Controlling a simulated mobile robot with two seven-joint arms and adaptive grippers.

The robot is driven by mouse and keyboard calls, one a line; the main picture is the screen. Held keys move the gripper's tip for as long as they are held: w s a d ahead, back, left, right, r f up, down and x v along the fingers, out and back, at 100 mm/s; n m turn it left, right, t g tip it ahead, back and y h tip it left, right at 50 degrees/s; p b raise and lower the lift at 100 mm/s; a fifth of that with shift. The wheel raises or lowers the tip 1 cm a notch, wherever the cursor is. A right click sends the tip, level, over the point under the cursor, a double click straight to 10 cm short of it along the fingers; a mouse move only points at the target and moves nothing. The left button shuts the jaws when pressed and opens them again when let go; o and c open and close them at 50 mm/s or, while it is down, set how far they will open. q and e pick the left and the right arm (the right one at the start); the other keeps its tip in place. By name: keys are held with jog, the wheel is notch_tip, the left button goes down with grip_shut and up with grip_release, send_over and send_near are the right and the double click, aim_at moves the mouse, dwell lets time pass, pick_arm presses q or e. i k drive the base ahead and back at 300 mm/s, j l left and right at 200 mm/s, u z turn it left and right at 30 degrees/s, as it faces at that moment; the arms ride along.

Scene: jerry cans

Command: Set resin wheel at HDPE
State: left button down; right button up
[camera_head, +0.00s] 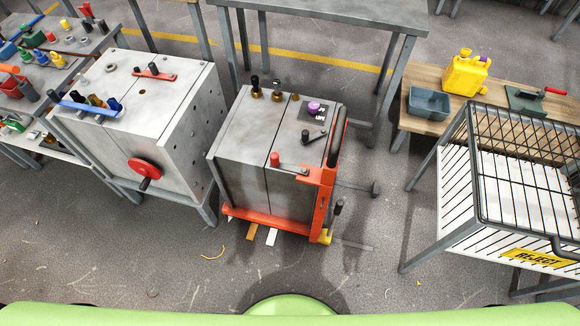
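The resin wheel appears to be the small purple knob (314,107) on a dark label plate (318,118) on top of the middle grey machine (250,125). White lettering shows at the plate's right and lower right. It is too small to read surely, and I cannot tell which mark the knob points at. Neither of my grippers is in view.
The machine top also holds black-and-brass knobs (277,91), a red knob (275,159) and a black lever (314,138). An orange frame (322,190) edges it. A red-wheeled machine (145,172) stands left; a REJECT cage (535,257) stands right. Floor in front is mostly clear.

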aim_at(313, 107)
jog(key=i+j, duration=0.15)
jog(key=j, duration=0.2)
jog(key=i+j, duration=0.2)
jog(key=j, duration=0.2)
jog(key=i+j+z, duration=0.1)
jog(key=j+z, duration=0.25)
jog(key=i+j+z, duration=0.1)
jog(key=j+z, duration=0.6)
